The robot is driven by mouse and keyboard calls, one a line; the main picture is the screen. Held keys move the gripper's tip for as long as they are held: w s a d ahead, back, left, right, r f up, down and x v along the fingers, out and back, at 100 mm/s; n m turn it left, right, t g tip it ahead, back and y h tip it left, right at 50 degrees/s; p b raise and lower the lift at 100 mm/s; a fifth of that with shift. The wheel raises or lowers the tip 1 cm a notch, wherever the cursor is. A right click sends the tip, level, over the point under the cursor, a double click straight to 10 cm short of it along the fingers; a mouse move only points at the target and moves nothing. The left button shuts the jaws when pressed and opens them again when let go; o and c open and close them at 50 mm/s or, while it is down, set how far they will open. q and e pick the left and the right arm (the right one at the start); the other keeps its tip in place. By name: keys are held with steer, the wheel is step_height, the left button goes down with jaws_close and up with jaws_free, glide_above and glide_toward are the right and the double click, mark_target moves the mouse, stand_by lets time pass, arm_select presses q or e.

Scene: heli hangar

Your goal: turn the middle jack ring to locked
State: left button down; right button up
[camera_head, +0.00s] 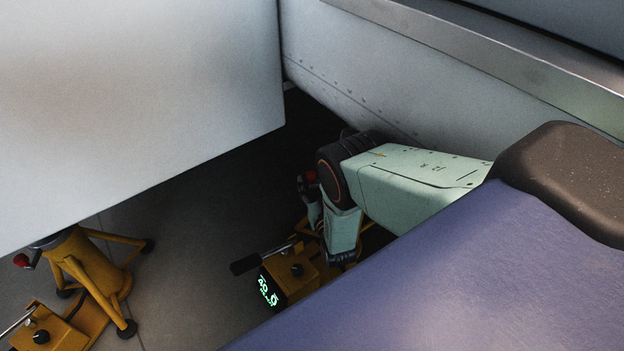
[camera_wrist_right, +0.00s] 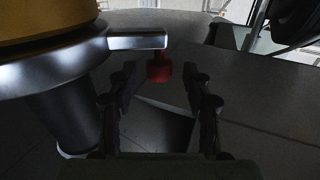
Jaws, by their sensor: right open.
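In the right wrist view, a jack's grey metal ring (camera_wrist_right: 60,68) sits under its yellow body (camera_wrist_right: 45,18). A short bar (camera_wrist_right: 138,41) juts right from the ring and carries a red knob (camera_wrist_right: 159,68). My right gripper (camera_wrist_right: 160,84) is open, with a finger on either side of the knob; contact is not clear. In the head view, a red knob (camera_head: 311,176) shows beside my right arm, above a yellow jack base (camera_head: 305,274) with a lit green display (camera_head: 268,289). My arm hides most of that jack. My left gripper is out of view.
Another yellow jack (camera_head: 90,268) with a red knob (camera_head: 22,261) stands at lower left. A large pale panel (camera_head: 130,90) hangs over the upper left, and a pale riveted hull (camera_head: 380,75) runs along the back. Bare floor (camera_head: 190,240) lies between the jacks.

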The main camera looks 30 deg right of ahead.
steer(key=shift+b+x, duration=0.4)
steer(key=shift+x, duration=0.95)
steer(key=shift+c, duration=0.3)
jaws_close()
